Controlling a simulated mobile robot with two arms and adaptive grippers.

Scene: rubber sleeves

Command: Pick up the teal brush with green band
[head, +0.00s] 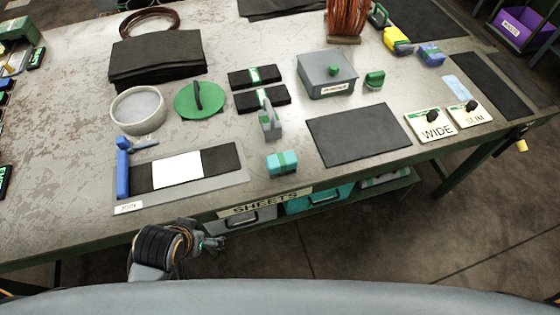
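The teal brush with a green band (282,164) is a small block lying near the front edge of the table, right of the black and white strip. Nothing touches it. My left gripper (218,243) is low in front of the table edge, to the left of the brush and apart from it. It is small and dark here, and I cannot tell whether its fingers are open or shut. My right gripper is not in view.
Drawers (318,199) sit below the table edge.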

